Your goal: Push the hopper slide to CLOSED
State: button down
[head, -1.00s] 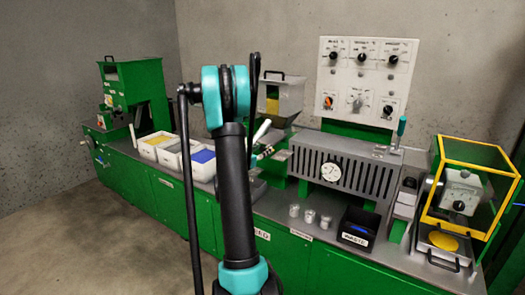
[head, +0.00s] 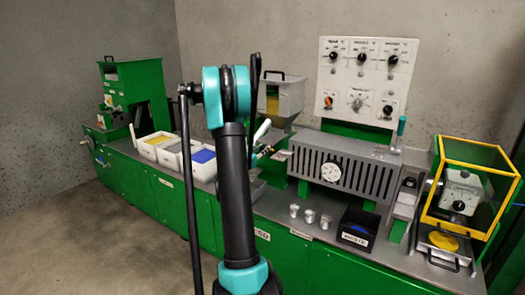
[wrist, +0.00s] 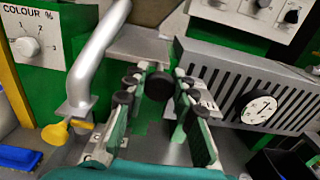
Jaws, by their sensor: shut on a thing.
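The hopper (head: 281,98), a grey bin with a window showing yellow material, stands at the back, partly behind my arm. In the wrist view a black round knob (wrist: 159,86) sits between the fingertips of my gripper (wrist: 160,78); I take it for the handle of the hopper slide. My gripper is shut on it, with green-padded fingers on either side. In the head view my gripper (head: 266,151) is small, below the hopper, and mostly hidden by my arm. The slide's plate and any OPEN or CLOSED marking cannot be made out.
A slotted grey housing with a gauge (head: 331,171) is right of my gripper. A grey pipe and a yellow tap (wrist: 56,131) are at left in the wrist view. White bins (head: 160,148), metal cups (head: 310,216) and a black bin (head: 357,229) stand on the bench.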

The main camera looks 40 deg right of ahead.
aim_at(270, 144)
jog(key=x, duration=0.6)
jog(key=shift+d, duration=0.2)
jog(key=c, duration=1.2)
grip_release()
jog(key=shift+d, duration=0.1)
jog(key=v, duration=1.2)
